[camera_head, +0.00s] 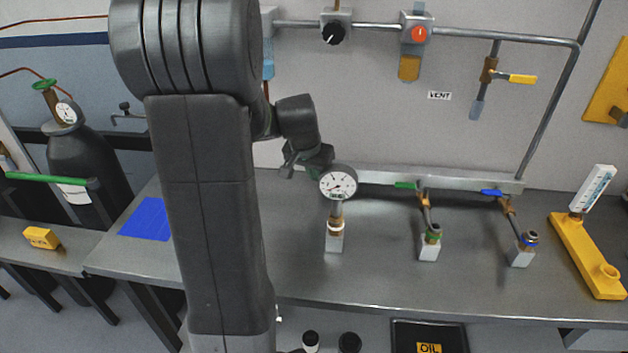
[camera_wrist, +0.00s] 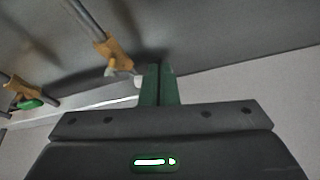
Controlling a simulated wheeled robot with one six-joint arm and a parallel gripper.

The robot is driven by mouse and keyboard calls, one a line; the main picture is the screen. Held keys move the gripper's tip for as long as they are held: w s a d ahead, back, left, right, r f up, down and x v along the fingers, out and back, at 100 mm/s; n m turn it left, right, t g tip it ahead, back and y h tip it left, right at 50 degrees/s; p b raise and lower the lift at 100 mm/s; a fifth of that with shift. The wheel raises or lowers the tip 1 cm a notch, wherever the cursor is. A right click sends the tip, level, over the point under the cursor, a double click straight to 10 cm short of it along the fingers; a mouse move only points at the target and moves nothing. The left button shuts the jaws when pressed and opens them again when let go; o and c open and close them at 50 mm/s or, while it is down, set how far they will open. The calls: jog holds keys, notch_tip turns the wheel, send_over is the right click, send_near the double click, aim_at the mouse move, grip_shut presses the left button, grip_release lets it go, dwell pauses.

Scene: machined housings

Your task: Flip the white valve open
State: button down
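My gripper (camera_head: 314,172) is at the back of the bench, just left of and partly behind the round gauge (camera_head: 338,182). In the wrist view its two green fingers (camera_wrist: 160,70) lie together with only a thin seam between them, and I see nothing held. A brass valve body (camera_wrist: 111,50) on a grey pipe is ahead and to the left of the fingers. A small white piece (camera_wrist: 137,82), seemingly part of the white valve's handle, shows right beside the left finger; I cannot tell whether they touch. In the head view the gauge and my arm hide this valve.
A green-handled valve (camera_head: 404,185) and a blue-handled valve (camera_head: 491,192) stand to the right along the back rail. A yellow-handled valve (camera_head: 522,78) hangs on the wall. A yellow stand (camera_head: 585,255) is at the right end. The bench front is mostly clear.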

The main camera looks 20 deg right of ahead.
jog(key=shift+w+d+b, duration=0.3)
jog(key=shift+w+d, duration=0.35)
jog(key=shift+w, duration=0.25)
jog(key=shift+w+d, duration=0.5)
jog(key=shift+d, duration=0.3)
jog(key=shift+r, duration=0.55)
jog(key=v, duration=0.3)
jog(key=shift+r, duration=0.2)
jog(key=s+a+b, duration=0.2)
jog(key=s+a, duration=0.6)
jog(key=a, duration=0.1)
jog(key=shift+s+a+r, duration=0.15)
jog(key=shift+s+a, duration=0.05)
jog(key=shift+s, duration=0.1)
